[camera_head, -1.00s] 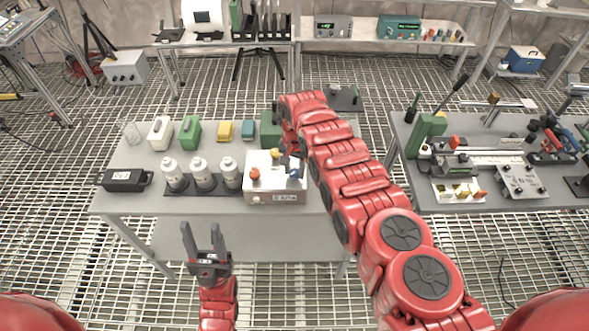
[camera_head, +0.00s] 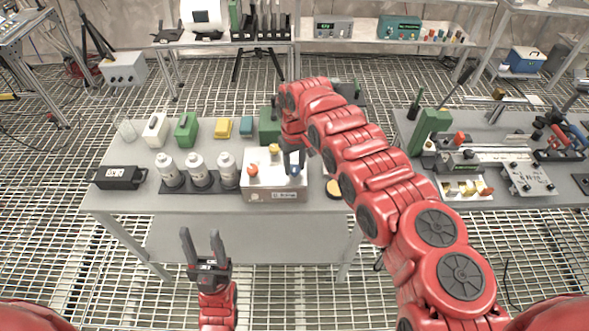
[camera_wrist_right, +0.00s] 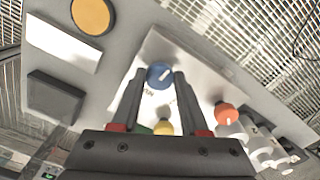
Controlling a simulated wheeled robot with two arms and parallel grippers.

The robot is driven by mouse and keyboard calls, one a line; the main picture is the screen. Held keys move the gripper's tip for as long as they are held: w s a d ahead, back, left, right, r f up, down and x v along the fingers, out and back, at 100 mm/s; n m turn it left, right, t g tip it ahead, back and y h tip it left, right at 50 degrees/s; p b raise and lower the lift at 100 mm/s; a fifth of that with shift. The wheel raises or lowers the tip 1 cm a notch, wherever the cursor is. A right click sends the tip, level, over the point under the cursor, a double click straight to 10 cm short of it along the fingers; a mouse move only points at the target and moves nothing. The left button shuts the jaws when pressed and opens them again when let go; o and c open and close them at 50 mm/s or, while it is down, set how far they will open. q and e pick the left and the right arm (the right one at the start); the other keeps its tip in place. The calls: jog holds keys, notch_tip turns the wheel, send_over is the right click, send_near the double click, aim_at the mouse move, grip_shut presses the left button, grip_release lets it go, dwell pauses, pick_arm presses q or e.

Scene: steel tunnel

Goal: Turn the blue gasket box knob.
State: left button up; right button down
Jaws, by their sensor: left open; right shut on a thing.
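The white gasket box (camera_head: 262,187) stands at the right of the front edge of the near table. On its top are an orange knob (camera_head: 253,170), a yellow knob (camera_head: 274,149) and the blue knob (camera_head: 295,171). My right gripper (camera_head: 293,165) reaches down over the box and is shut on the blue knob. In the right wrist view the blue knob (camera_wrist_right: 159,75), with a pale pointer line, sits between the fingertips. The yellow knob (camera_wrist_right: 163,128) shows nearer the palm, the orange knob (camera_wrist_right: 225,112) to the right. My left gripper (camera_head: 203,240) is open and empty before the table.
Several white canisters (camera_head: 197,168) stand left of the box, with a black case (camera_head: 118,177) beyond. Green, yellow and blue items line the back of the table (camera_head: 118,205). A round orange-topped piece (camera_head: 333,188) lies right of the box. Another laden table stands at right.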

jog(key=n+b, duration=0.8)
jog(key=shift+w+f, duration=0.1)
jog(key=shift+f, duration=0.1)
jog(key=n+b, duration=0.2)
jog(key=n, duration=0.2)
jog(key=shift+r+b, duration=0.1)
jog(key=shift+b, duration=0.3)
jog(key=n+b, duration=0.1)
jog(key=n, duration=0.2)
jog(key=shift+r+n, duration=0.15)
jog(key=shift+n, duration=1.85)
jog(key=shift+b, duration=0.3)
jog(key=shift+c, duration=2.1)
grip_release()
